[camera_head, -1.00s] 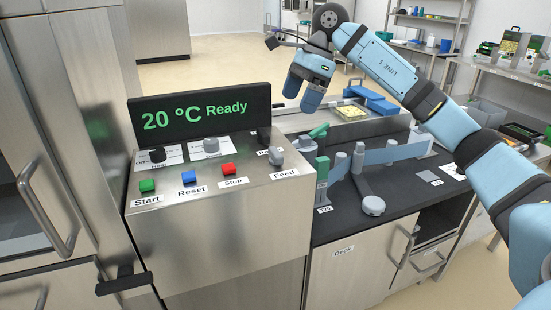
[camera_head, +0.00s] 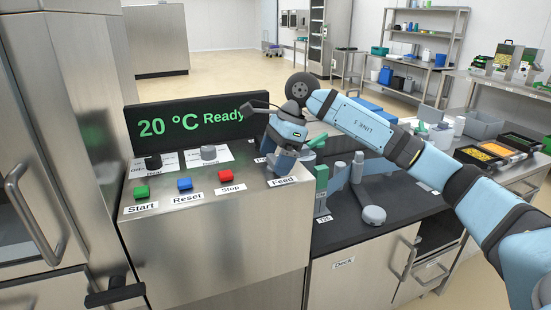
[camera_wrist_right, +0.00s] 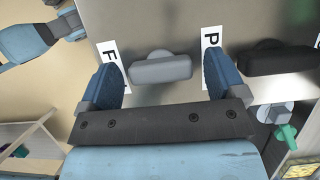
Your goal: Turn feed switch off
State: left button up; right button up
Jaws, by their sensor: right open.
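The feed switch is a grey knob (camera_wrist_right: 161,68) on the panel. In the right wrist view it lies between the two blue fingers of my right gripper (camera_wrist_right: 160,75), with a gap on both sides. My right gripper (camera_head: 279,167) is open and over the right end of the panel in the head view, just above the Feed label (camera_head: 283,182). There the gripper hides the feed switch. My left gripper is not in view.
A black knob (camera_wrist_right: 277,61) sits beside the feed switch. Start (camera_head: 141,192), Reset (camera_head: 185,184) and Stop (camera_head: 226,176) buttons line the panel front. The display (camera_head: 196,123) behind reads 20 °C Ready. The dark deck (camera_head: 400,200) is at right.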

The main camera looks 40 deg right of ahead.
jog(key=c, duration=0.9)
